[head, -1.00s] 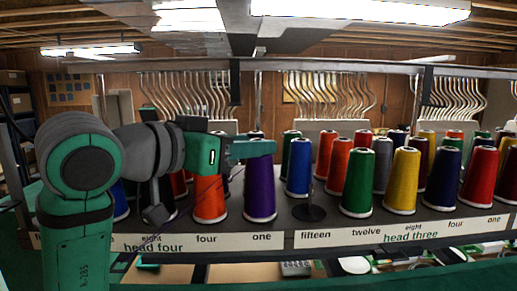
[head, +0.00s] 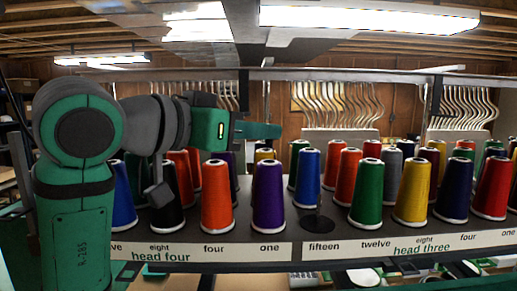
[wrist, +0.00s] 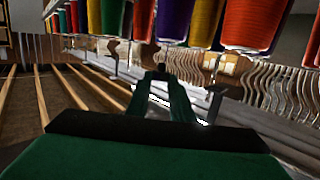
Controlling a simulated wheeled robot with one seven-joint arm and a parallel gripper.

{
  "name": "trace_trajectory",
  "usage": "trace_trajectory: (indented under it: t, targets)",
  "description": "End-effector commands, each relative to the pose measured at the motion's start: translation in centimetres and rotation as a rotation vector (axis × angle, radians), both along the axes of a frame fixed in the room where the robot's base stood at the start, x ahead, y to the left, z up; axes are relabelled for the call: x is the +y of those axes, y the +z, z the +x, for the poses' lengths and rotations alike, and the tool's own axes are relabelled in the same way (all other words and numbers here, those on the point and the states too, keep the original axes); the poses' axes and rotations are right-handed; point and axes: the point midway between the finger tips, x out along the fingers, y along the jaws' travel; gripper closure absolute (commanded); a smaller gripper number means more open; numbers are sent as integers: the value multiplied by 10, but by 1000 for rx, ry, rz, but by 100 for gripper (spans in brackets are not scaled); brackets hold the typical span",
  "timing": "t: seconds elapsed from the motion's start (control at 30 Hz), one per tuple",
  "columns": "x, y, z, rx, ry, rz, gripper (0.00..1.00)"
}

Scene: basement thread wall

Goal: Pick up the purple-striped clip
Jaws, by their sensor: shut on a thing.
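My gripper (head: 278,131) reaches rightward in the head view, just above the top of the front purple cone. In the wrist view its two fingers (wrist: 161,80) come close together at the tips. A small dark thing (wrist: 161,68) shows between the fingertips, and the gripper is shut on it. It is too small and dark to make out stripes, so I cannot confirm that it is the purple-striped clip. No clip shows clearly in the head view.
Thread cones stand in rows on a dark rack, including a purple cone (head: 268,198), an orange cone (head: 217,198) and a green cone (head: 367,196). A label strip (head: 205,253) runs along its front. Curved metal tubes (head: 340,106) and a rail lie behind.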

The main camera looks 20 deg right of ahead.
Motion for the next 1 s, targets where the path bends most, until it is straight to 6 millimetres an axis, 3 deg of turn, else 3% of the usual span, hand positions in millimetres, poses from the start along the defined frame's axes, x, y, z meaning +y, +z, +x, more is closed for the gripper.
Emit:
trace_trajectory:
  t: [0.2, 0.5, 0.7, 1.0]
  targets:
    - [10, 49, -40, -7, 0, 0, 100]
    - [26, 74, -100, -5, 0, 0, 100]
    - [32, 82, -118, -1, 1, 0, 100]
    - [33, 84, -123, 0, 0, -1, 100]
